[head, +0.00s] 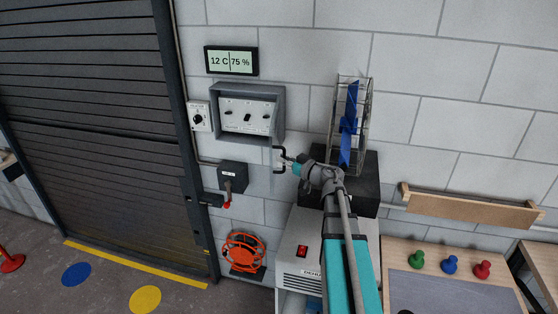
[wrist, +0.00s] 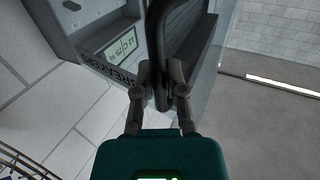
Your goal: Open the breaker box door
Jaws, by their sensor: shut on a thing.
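The grey breaker box (head: 216,115) is on the block wall in the head view, its front uncovered and its switch panel (head: 246,114) in sight. The dark bar handle (wrist: 156,35) runs between my fingers in the wrist view. The door's lettering shows in the wrist view (wrist: 110,70), partly hidden by a finger.
A display (head: 231,61) hangs above the box, with a rotary switch (head: 199,117) to its left. A dark switch box (head: 232,177) and an orange reel (head: 243,253) are below. A wire cage with a blue fan (head: 349,125) stands right, close to my arm.

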